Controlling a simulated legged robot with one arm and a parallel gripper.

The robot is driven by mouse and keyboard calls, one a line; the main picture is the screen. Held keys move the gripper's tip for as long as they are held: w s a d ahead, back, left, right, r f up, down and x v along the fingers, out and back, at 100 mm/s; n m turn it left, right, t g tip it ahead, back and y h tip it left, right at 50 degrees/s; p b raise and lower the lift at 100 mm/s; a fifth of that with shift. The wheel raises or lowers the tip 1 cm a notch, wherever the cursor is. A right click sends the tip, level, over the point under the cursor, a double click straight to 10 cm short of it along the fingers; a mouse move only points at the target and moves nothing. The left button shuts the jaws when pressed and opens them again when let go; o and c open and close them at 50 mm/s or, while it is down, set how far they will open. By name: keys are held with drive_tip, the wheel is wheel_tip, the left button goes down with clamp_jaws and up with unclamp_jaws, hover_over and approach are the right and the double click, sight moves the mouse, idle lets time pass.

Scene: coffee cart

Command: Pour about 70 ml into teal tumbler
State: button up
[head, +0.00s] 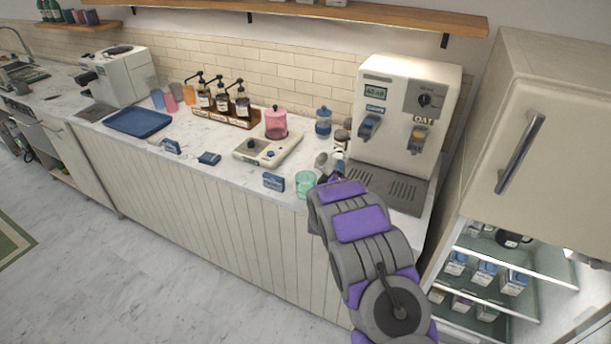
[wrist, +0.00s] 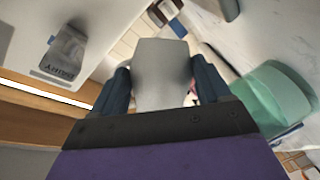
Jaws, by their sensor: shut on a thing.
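The translucent teal tumbler (head: 304,184) stands near the front edge of the marble counter, just left of my gripper. It shows large at the right of the wrist view (wrist: 272,102), apart from the fingers. My gripper (head: 329,178) is partly hidden behind my own arm in the head view. In the wrist view my gripper (wrist: 160,90) is shut on a smooth grey metal vessel (wrist: 161,68), which looks like a small pitcher. The vessel shows partly in the head view (head: 322,160) beside the tumbler. Its contents and exact tilt cannot be made out.
A two-tap dispenser (head: 406,110), one tap marked OAT, stands behind right over a drip tray (head: 404,192). A scale-like device (head: 268,150) with a pink canister (head: 276,122), a blue jar (head: 323,121) and a small blue sign (head: 273,182) stand to the left.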

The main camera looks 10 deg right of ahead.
drive_tip(key=shift+f+m, duration=0.3)
drive_tip(key=shift+f, duration=0.05)
drive_tip(key=shift+d, duration=0.1)
idle(1.6)
drive_tip(key=shift+f+m, duration=0.15)
drive_tip(key=shift+m, duration=0.15)
drive_tip(key=shift+w+d+f+m+g+y+b, duration=0.2)
drive_tip(key=shift+d+f+m+g+y+b, duration=0.15)
drive_tip(key=shift+d+f+m+g+y, duration=0.6)
drive_tip(key=shift+w+d+r+m+y+b, duration=0.1)
drive_tip(key=shift+d+m+y+b, duration=0.4)
drive_tip(key=shift+m, duration=0.65)
drive_tip(key=shift+d+m+y, duration=0.25)
drive_tip(key=shift+d+m, duration=0.15)
drive_tip(key=shift+m, duration=0.1)
drive_tip(key=shift+a, duration=0.1)
